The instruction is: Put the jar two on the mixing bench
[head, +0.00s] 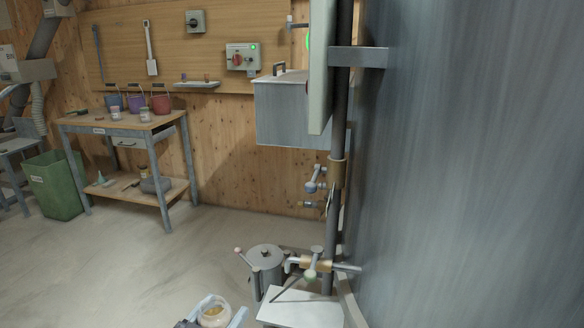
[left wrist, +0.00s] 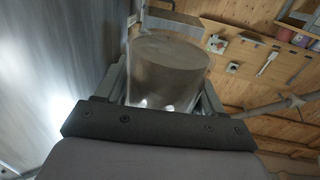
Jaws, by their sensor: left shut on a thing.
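A clear jar (head: 214,317) with yellowish contents and a pale rim is at the bottom edge of the head view. My left gripper (head: 222,311) is shut on it, one finger on each side. In the left wrist view the jar (left wrist: 168,72) fills the space between the fingers; no label on it can be read. The mixing bench (head: 132,126) is probably the wooden-topped table at the left, well away from the gripper. Two small jars (head: 116,114) and several coloured buckets (head: 161,104) stand on its top. My right gripper is out of view.
A large grey metal wall (head: 480,150) fills the right side. A pipe with valves and a lidded metal pot (head: 266,262) stand just ahead of the gripper. A green bin (head: 56,185) stands left of the bench. The floor between is clear.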

